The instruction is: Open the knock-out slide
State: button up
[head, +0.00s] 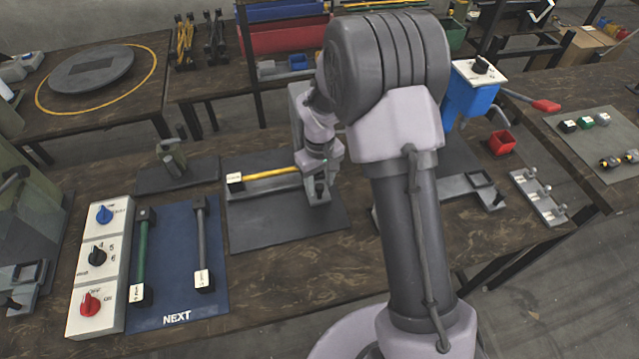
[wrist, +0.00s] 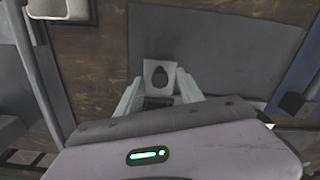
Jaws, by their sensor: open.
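A small light grey plate with a dark rounded knob (wrist: 160,77), which looks like the slide's handle, shows in the wrist view. My gripper (wrist: 161,88) is open there, with one finger on each side of the plate; I cannot tell whether they touch it. In the head view my gripper (head: 319,182) points down at the right end of a grey press fixture (head: 287,182) on a dark mat (head: 285,228). A yellow rod (head: 270,173) lies along this fixture. My wrist and arm hide part of the press, and the slide's travel cannot be made out.
A blue mat (head: 180,268) with a green rod (head: 141,250) and a grey rod (head: 201,245) lies to the left, beside a white knob panel (head: 90,290). A small fixture (head: 172,160) stands behind. A grey bracket (head: 537,198) lies right. The front table strip is clear.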

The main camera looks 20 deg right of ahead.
grip_shut()
dwell(1.4)
